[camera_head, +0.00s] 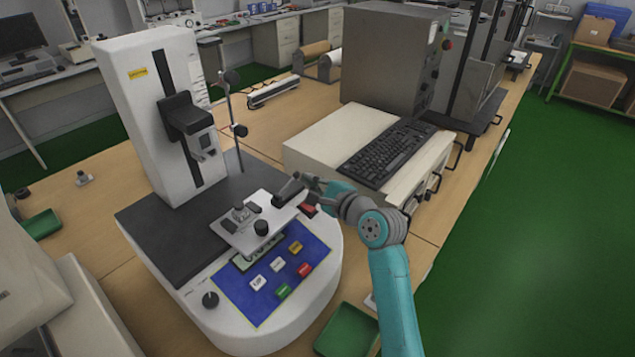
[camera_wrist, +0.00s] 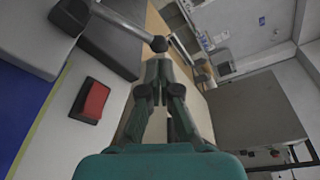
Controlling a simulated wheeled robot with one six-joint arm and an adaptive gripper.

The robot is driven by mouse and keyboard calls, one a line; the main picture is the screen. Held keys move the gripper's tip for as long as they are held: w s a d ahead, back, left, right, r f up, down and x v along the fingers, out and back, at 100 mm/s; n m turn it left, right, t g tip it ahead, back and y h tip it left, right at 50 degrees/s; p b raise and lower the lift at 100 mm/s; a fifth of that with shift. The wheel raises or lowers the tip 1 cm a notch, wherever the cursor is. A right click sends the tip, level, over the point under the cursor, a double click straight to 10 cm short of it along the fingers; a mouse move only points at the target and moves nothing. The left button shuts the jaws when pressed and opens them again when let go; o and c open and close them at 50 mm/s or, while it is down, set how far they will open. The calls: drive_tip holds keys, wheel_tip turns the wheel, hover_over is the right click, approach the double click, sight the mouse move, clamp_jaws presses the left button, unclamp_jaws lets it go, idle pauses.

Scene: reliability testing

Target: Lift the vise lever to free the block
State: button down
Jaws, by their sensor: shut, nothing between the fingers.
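The vise (camera_head: 262,232) is a light metal plate with dark fittings on the front of a white testing machine. Its lever (camera_head: 288,189) is at the plate's right end, beside my gripper (camera_head: 312,183). In the wrist view the lever is a grey rod (camera_wrist: 122,24) ending in a dark round knob (camera_wrist: 158,44). My gripper (camera_wrist: 158,66) is shut and empty, its fingertips right by the knob; I cannot tell whether they touch it. A small metal piece (camera_head: 240,213) stands on the plate; I cannot tell whether it is the block.
The machine's white column (camera_head: 150,110) rises behind the vise. A blue button panel (camera_head: 275,275) is in front, and a red switch (camera_wrist: 95,100) lies near my fingers. A light cabinet with a keyboard (camera_head: 385,152) stands to the right. A green tray (camera_head: 347,332) is at the front.

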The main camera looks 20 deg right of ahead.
drive_tip(key=shift+a+r+n, duration=0.1)
drive_tip(key=shift+r+n, duration=0.35)
drive_tip(key=shift+n, duration=0.15)
idle(0.3)
drive_tip(key=s+a+r+n+t, duration=0.2)
drive_tip(key=a+r+n, duration=0.3)
drive_tip(key=n, duration=0.6)
drive_tip(key=shift+s+a+r+t+y, duration=0.3)
drive_tip(key=shift+s+a+r+y, duration=0.1)
drive_tip(key=shift+s, duration=0.3)
idle(0.5)
